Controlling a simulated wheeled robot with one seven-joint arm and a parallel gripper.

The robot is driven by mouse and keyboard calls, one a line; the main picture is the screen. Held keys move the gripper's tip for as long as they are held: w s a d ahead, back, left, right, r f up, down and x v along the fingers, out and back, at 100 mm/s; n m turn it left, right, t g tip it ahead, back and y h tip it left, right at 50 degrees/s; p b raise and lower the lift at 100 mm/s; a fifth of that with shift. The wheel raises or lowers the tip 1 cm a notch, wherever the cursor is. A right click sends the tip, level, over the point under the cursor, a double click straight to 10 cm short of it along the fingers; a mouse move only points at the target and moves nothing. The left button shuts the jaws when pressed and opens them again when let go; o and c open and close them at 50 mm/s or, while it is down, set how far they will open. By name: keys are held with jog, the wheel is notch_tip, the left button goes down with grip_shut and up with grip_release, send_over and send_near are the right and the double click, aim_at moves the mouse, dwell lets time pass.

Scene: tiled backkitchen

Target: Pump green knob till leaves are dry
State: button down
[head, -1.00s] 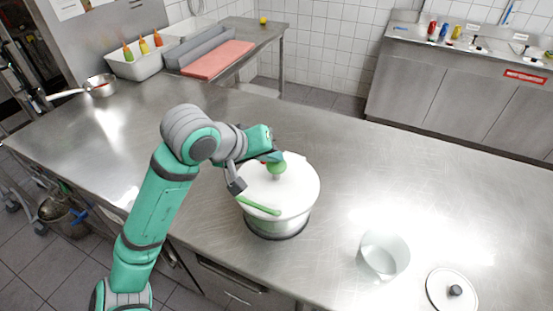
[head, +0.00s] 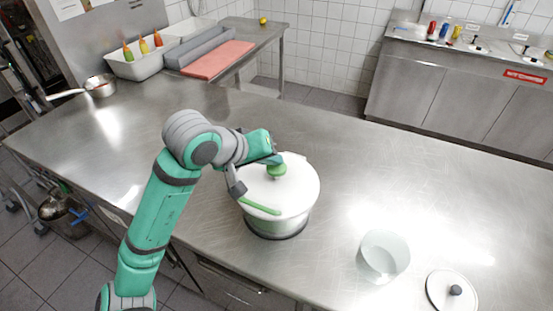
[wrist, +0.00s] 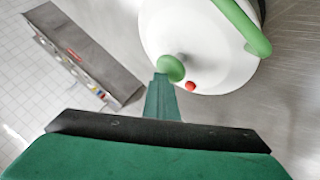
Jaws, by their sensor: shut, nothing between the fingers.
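The salad spinner stands upright on the steel counter, with a white lid (head: 296,193) and a silver-grey bowl (head: 275,226). Its green knob (head: 277,171) rises from the lid; in the wrist view the round knob (wrist: 171,67) also shows. A green lever (head: 259,206) lies along the lid's near edge. A small red button (wrist: 191,86) is on the lid. My gripper (head: 279,159) is shut and empty, its tips at the top of the knob; I cannot tell whether they touch it. The leaves are hidden under the lid.
To the right of the spinner stand a clear bowl (head: 384,257) and a round lid with a black knob (head: 455,290). A saucepan (head: 100,86) is at the far left. The counter behind and to the right of the spinner is clear.

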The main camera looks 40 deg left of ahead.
aim_at(273, 169)
jog(key=shift+f, duration=0.5)
dwell(0.3)
jog(key=shift+r, duration=0.1)
jog(key=shift+w+r, duration=0.1)
jog(key=shift+r, duration=2)
jog(key=shift+r, duration=2.5)
jog(key=shift+r, duration=0.1)
jog(key=shift+r, duration=1.8)
